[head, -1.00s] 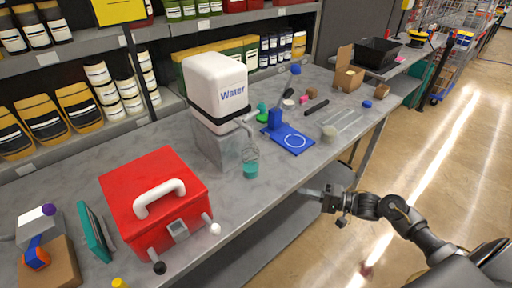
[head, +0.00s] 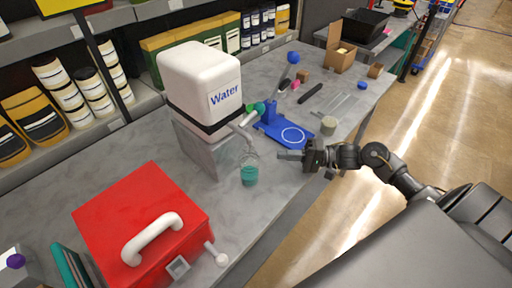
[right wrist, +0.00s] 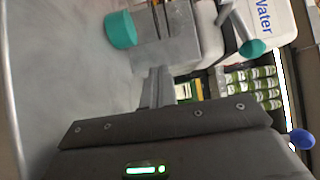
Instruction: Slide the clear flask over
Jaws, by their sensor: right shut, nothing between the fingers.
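The clear flask (head: 249,172) stands upright on the grey table, with teal liquid in its lower part. It is in front of the white water container, near the spout. In the right wrist view its teal liquid (right wrist: 120,30) shows at the upper left, beyond the fingers; the clear glass is hard to make out. My right gripper (head: 281,155) is shut and empty, to the right of the flask and apart from it, with its fingers pointing towards it. Its fingers also show in the right wrist view (right wrist: 158,78). My left gripper is not in view.
The white water container (head: 195,85) sits on a grey stand behind the flask. A blue stand with a white ring (head: 270,122) is behind my right gripper. A red box (head: 130,215) with a white handle is at the front left. Bare table lies between flask and box.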

